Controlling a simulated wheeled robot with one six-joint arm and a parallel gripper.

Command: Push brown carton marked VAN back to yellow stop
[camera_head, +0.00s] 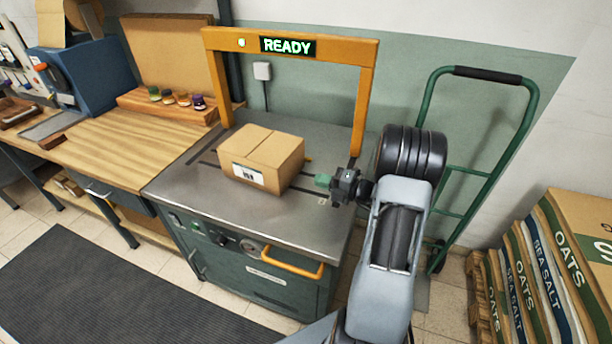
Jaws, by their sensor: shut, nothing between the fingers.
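The brown carton (262,152) sits closed on the steel top of the strapping machine, just in front of the orange arch. A white label is on its front face; its print is too small to read. A small yellow piece (308,158) shows at the carton's far right edge; it may be part of the yellow stop, and the rest is hidden behind the carton. My gripper (321,180), with green fingertips, is shut and empty. It is low over the table to the right of the carton, with a small gap between them.
The orange arch (366,90) with a lit READY sign spans the steel table (230,205). The table's front left is clear. A wooden bench (120,150) adjoins on the left. A green hand truck (500,150) and stacked sacks (530,270) stand right.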

